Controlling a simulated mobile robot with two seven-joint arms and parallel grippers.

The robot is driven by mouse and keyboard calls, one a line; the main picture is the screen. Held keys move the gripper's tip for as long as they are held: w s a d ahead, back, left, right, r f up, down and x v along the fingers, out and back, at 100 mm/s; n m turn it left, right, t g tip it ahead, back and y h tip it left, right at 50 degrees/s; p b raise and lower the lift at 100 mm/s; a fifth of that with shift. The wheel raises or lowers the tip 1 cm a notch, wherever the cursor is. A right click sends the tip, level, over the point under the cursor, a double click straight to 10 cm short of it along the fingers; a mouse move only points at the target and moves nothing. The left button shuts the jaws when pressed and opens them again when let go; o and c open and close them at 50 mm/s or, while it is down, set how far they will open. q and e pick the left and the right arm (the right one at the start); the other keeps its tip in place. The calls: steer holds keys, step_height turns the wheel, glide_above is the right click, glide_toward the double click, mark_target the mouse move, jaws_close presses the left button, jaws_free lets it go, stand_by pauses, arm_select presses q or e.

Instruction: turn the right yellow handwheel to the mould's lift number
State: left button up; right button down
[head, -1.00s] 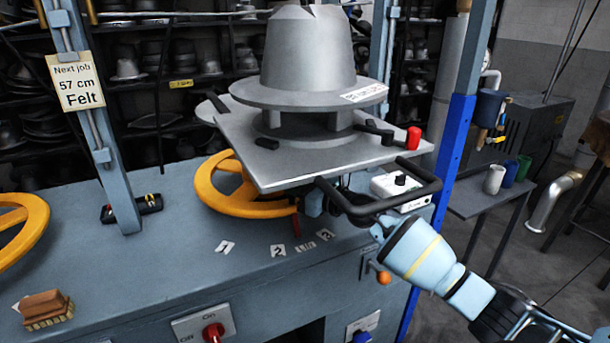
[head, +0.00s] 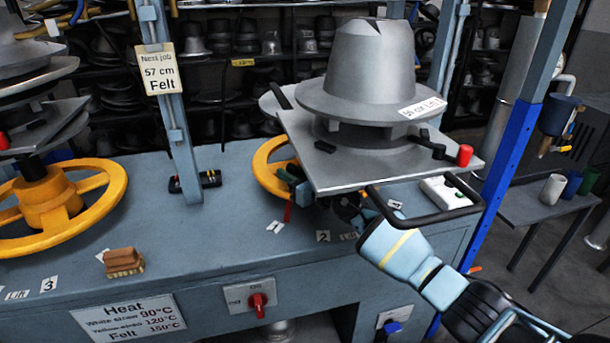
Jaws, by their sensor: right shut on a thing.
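The right yellow handwheel (head: 266,167) sits on the bench under the metal plate, which hides much of it. A red pointer (head: 288,212) hangs at its front, close to number card 1 (head: 275,227). My left gripper is not in view.
A black looped bar (head: 430,215) juts out beside my right wrist. Posts rise on both sides of the mould. The left yellow handwheel (head: 115,190), a brush (head: 122,262) and a red switch (head: 258,302) are at the left and front.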

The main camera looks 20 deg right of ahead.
steer(key=shift+w+a, duration=0.55)
steer(key=shift+a, duration=0.2)
steer(key=c, duration=1.3)
jaws_free()
steer(key=shift+d, duration=0.1)
